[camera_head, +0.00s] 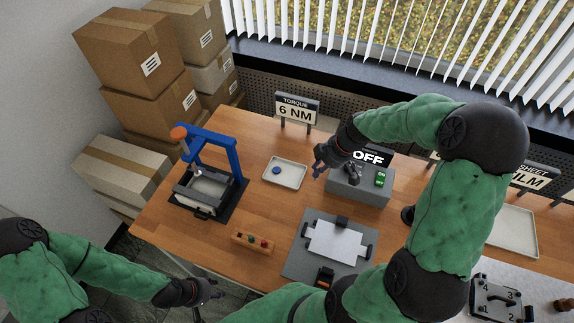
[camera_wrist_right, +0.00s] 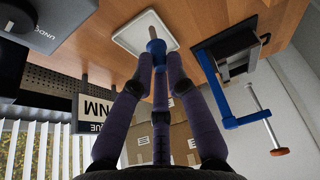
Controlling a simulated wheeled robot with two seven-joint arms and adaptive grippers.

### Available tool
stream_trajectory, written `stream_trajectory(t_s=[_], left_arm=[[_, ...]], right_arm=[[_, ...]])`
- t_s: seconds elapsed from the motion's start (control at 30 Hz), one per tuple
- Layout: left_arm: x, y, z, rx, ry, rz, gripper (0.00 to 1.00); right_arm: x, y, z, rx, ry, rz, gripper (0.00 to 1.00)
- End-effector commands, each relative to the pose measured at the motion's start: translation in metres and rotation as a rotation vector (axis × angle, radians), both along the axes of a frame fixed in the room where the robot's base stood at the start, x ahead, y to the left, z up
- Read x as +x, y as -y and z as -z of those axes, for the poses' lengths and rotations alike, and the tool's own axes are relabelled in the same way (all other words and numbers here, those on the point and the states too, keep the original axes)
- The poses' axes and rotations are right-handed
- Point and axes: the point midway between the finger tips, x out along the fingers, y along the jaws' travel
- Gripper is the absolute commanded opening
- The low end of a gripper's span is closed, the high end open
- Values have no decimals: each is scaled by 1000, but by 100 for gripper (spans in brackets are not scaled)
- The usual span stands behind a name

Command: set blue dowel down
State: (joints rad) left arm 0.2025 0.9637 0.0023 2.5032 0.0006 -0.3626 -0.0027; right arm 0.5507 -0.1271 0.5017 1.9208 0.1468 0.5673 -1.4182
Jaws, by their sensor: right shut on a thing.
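My right gripper (camera_head: 320,162) is above the table, just right of the small white tray (camera_head: 297,184). In the right wrist view its fingers (camera_wrist_right: 158,62) are shut on the blue dowel (camera_wrist_right: 156,46), with a grey-tan tip pointing toward the tray (camera_wrist_right: 122,37). In the head view the held dowel cannot be made out clearly. A small round blue spot (camera_head: 277,171) shows on the tray in the head view.
A blue-framed press (camera_head: 235,158) stands left of the tray, on a dark base. A "6 NM" sign (camera_head: 297,109) stands behind. A grey plate with white sheet (camera_head: 338,241) lies in front.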

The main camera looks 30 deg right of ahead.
Motion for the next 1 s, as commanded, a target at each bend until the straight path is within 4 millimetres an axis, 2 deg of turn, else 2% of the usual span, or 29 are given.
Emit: stream_trajectory(t_s=[0.43,0.6,0.77,1.0], left_arm=[[0,0,-5,0,-1,0,40],[0,0,-4,0,-1,0,40],[0,0,-4,0,-1,0,40],[0,0,-4,0,0,0,40]], right_arm=[[82,-14,39,1,-2,-3,0],[103,-16,67,1,-2,-1,0],[117,-18,84,0,-2,1,0],[125,-19,93,0,-1,1,0]])
